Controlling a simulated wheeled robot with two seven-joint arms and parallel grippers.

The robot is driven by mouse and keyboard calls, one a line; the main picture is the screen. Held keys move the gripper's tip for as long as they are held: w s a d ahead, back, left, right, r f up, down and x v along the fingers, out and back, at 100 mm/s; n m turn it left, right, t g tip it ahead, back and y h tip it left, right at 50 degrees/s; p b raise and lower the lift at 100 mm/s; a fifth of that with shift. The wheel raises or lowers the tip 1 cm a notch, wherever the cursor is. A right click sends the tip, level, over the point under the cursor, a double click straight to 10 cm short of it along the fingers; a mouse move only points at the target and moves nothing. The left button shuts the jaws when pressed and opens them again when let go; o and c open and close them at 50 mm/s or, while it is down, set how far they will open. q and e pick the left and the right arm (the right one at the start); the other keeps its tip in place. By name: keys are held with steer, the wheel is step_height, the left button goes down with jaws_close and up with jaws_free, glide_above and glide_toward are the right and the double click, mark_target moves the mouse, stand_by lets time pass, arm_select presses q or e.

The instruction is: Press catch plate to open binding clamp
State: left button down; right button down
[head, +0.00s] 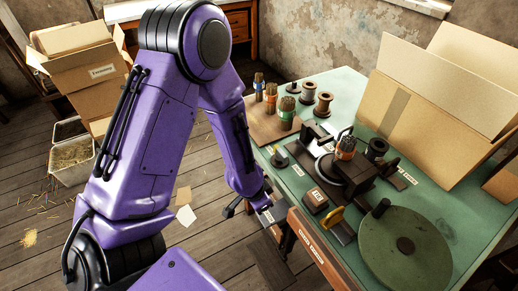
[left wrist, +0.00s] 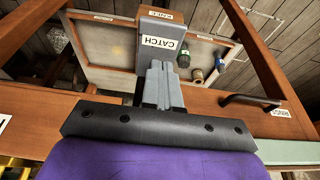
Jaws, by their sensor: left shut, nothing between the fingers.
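The grey catch plate (left wrist: 165,28), labelled CATCH, stands at the top middle of the left wrist view. My left gripper (left wrist: 160,68) is shut and empty, its fingertips pointing at the plate's lower face; I cannot tell whether they touch. In the head view my left gripper (head: 263,203) is by the table's near left edge, partly hidden by my arm. The dark press with its clamp (head: 346,172) sits on the green bench, with an orange-banded bristle bundle (head: 346,146) upright in it. Whether the clamp is open is unclear. My right gripper is out of view.
A large green handwheel (head: 405,246) lies at the bench's front right. Several bristle bundles and spools stand at the back left of the bench (head: 350,90). An open cardboard box (head: 428,104) fills the back right. In the wrist view a black handle (left wrist: 250,100) is to the right.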

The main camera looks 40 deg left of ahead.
arm_select(q)
steer(key=v, duration=0.5)
steer(key=shift+w, duration=0.1)
stand_by(0.7)
steer(key=s+a+f+n+y, duration=0.2)
steer(key=s+f+n, duration=0.3)
steer(key=s+f, duration=0.2)
steer(key=s+a+f+n+y, duration=0.2)
steer(key=s+f+n, duration=0.4)
steer(key=s+f, duration=0.2)
steer(key=shift+s+a+f+y, duration=0.25)
steer(key=shift+s+f+y, duration=0.05)
steer(key=shift+s, duration=0.45)
steer(key=shift+w, duration=0.1)
